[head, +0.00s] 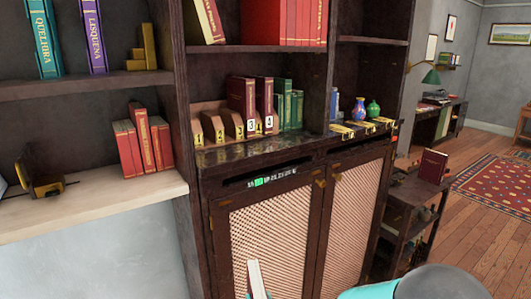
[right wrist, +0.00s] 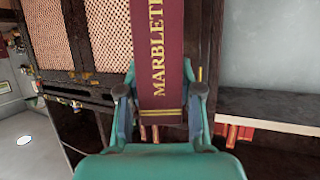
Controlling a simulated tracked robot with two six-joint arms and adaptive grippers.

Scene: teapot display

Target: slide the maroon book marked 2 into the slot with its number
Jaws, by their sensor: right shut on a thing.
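A maroon book with gold lettering (right wrist: 160,50) is between the fingers of my right gripper (right wrist: 160,92), which is shut on it. In the head view the book (head: 257,279) shows at the bottom edge, pages and a strip of red cover visible, in front of the cabinet door. Its number is not visible. My left gripper is not in view.
Green books (head: 290,107) stand right of the rack. A blue vase (head: 360,109) and a green vase (head: 374,109) stand farther right. Red books (head: 143,145) stand on the left shelf. Another maroon book (head: 433,166) stands on a dark side cart. Upper shelves overhang the ledge.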

